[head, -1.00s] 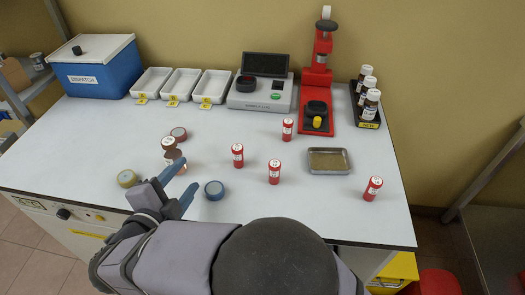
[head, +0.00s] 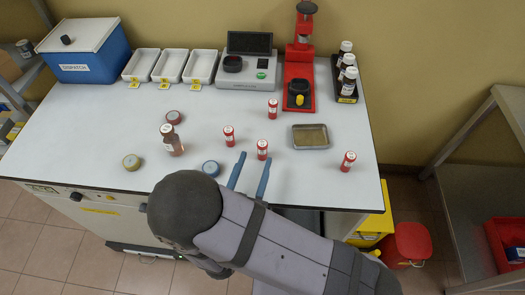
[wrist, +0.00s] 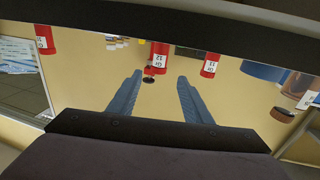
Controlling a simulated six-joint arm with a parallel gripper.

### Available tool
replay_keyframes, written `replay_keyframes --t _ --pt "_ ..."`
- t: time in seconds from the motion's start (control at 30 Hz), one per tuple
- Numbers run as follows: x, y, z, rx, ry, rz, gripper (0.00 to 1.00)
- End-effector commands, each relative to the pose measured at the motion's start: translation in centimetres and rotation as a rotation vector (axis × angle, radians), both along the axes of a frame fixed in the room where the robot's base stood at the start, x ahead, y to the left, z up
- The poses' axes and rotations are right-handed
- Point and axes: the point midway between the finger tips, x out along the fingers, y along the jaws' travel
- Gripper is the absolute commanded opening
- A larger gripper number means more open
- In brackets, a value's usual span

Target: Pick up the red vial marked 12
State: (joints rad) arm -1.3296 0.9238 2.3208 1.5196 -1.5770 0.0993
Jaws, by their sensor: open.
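The red vial marked 12 shows in the wrist view (wrist: 158,56), between my fingers' directions and beyond their tips; its label appears upside down. In the head view it appears to be the upright red vial (head: 262,150) with a white top, near the front middle of the table. My gripper (head: 252,160) is open and empty, at the table's front edge just short of that vial. Its two blue-grey fingers also show in the wrist view (wrist: 160,85), apart with nothing between them.
A red vial marked 11 (wrist: 210,65) stands close by. Other red vials stand behind (head: 272,108) and at right (head: 348,161). A blue tape roll (head: 211,168) and a brown bottle (head: 172,142) are at left. A metal tray (head: 327,144) lies behind right.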

Motion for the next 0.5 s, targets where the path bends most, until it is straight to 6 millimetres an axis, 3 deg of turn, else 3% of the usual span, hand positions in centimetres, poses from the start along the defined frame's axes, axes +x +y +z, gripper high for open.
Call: replay_keyframes --t 0.5 --pt "2.2 -0.4 0.1 0.004 0.000 -0.002 0.45"
